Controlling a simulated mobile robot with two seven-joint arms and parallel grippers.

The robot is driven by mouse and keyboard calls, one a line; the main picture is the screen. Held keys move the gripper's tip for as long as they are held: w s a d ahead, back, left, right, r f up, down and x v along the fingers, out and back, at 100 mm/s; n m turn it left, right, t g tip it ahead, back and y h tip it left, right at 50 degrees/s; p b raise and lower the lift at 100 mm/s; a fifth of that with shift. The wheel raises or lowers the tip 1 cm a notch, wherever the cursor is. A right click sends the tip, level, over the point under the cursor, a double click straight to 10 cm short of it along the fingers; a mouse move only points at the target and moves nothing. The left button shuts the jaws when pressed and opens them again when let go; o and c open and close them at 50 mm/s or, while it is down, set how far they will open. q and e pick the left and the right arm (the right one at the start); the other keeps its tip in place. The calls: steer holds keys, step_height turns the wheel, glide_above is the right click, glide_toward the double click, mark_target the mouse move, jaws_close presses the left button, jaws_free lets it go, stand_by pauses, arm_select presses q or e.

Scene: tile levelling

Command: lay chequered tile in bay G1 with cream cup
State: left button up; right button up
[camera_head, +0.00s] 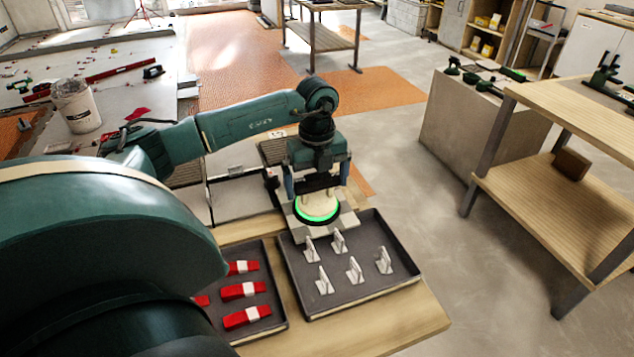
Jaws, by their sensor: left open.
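My left gripper (317,192) is open above the table, pointing down, with a finger on either side. The cream cup (318,206), with a glowing green ring round its lower edge, is directly below and between the fingers. I cannot tell whether the fingers touch it. The cup is over a pale grey slab or stand at the back edge of the right tray; what is under it is partly hidden. I cannot make out a chequered tile or a bay marked G1. My right gripper is not in view.
A dark tray (375,292) holds several pale upright clips. A second tray (272,333) to its left holds several red wedges. A white bucket (76,106) stands at the far left. A wooden shelf unit (536,190) is at the right, with open floor between.

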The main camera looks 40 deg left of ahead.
arm_select(q)
step_height(320, 180, up, 13)
steer(key=shift+f, duration=0.2)
stand_by(0.3)
